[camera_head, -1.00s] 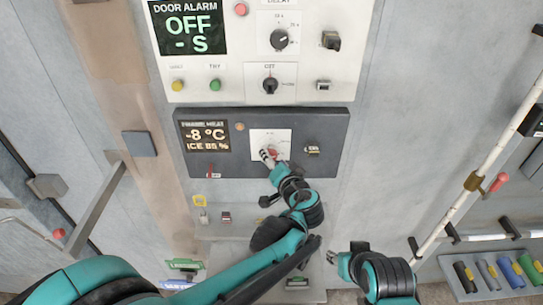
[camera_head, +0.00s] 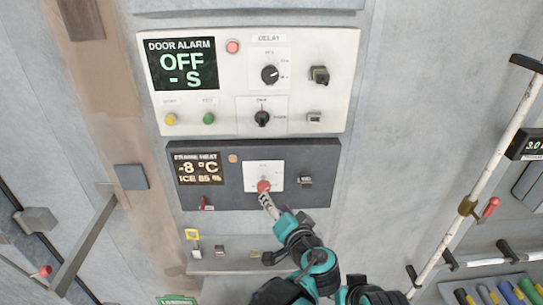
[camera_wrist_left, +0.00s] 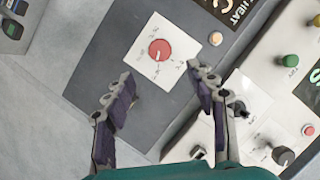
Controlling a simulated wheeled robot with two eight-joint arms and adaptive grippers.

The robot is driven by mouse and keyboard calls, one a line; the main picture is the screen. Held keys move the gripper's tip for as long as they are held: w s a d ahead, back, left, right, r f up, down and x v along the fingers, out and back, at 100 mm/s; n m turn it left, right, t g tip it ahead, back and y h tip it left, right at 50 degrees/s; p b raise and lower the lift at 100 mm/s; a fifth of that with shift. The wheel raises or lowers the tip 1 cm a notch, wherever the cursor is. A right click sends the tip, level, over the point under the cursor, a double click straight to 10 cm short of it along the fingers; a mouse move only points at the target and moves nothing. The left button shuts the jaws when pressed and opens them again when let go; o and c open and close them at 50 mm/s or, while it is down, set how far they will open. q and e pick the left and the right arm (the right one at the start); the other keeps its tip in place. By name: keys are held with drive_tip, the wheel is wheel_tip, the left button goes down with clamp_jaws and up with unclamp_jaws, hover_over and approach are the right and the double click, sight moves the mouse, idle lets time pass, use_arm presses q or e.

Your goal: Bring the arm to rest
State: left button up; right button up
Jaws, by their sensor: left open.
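My left gripper (camera_head: 267,198) is in front of the lower edge of the dark FRAME HEAT panel (camera_head: 235,199). Its jaws stand apart and empty in the left wrist view (camera_wrist_left: 162,92). The red knob (camera_wrist_left: 160,50) on its white plate lies beyond the gap between the fingertips, with nothing gripping it. In the head view the same red knob (camera_head: 263,186) shows just above the fingertips. The panel display (camera_head: 199,168) reads -8 °C and ICE 85 %. Part of my right arm shows at the bottom edge; its jaws are not clear.
Above is the white DOOR ALARM panel (camera_head: 219,105) with knobs and buttons, its display reading OFF. A grey lever handle (camera_head: 86,245) juts out at left. A white pole (camera_head: 487,142) and several coloured handles (camera_head: 507,291) are at right. Bare wall lies between the panels and the pole.

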use_arm(q)
drive_tip(key=s+a+f+n+g+b, duration=0.1)
drive_tip(key=s+a+f+g+b, duration=0.2)
drive_tip(key=a+f+b, duration=0.35)
drive_tip(key=s+a+f+n+g+b, duration=0.2)
drive_tip(key=s+a+f+b, duration=0.15)
drive_tip(key=a+f, duration=0.65)
drive_tip(key=s+a+f+n+g+h+b, duration=0.1)
drive_tip(key=s+a+f+h+b, duration=0.1)
drive_tip(key=s+f+b, duration=0.3)
drive_tip(key=s+a+f+n+g+h+b, duration=0.1)
drive_tip(key=s+f+b, duration=0.4)
drive_tip(key=f, duration=0.5)
drive_tip(key=shift+s+a+n+h, duration=0.4)
drive_tip(key=shift+s+a+h, duration=0.1)
drive_tip(key=shift+a, duration=0.3)
drive_tip(key=shift+c, duration=0.2)
